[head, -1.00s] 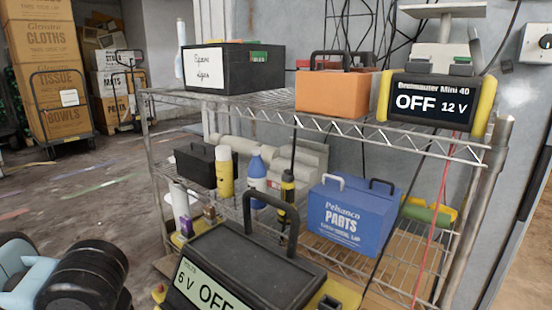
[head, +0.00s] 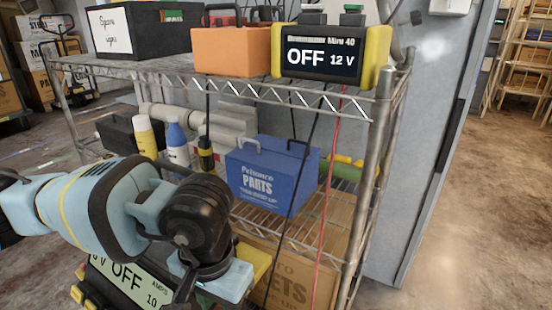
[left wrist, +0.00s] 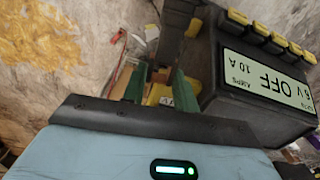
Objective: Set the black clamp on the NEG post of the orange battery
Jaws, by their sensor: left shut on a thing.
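The orange battery (head: 230,52) appears as a plain orange box at the left of the 12 V unit on the top shelf in the head view. A dark handle shape rises above it; I cannot make out its NEG post. My left gripper (left wrist: 157,88) is low beside the lower 6 V charger (left wrist: 262,85), with its green fingers shut on a dark piece that looks like the black clamp (left wrist: 162,72). The fingers hide much of it. In the head view my left arm covers the charger's upper part. My right gripper is not in view.
The 12 V unit (head: 320,58) reads OFF; a red and a black cable hang below it. A black box (head: 150,30) stands left of the battery. A blue PARTS box (head: 265,180) and bottles (head: 177,148) fill the lower shelf. Floor at right is clear.

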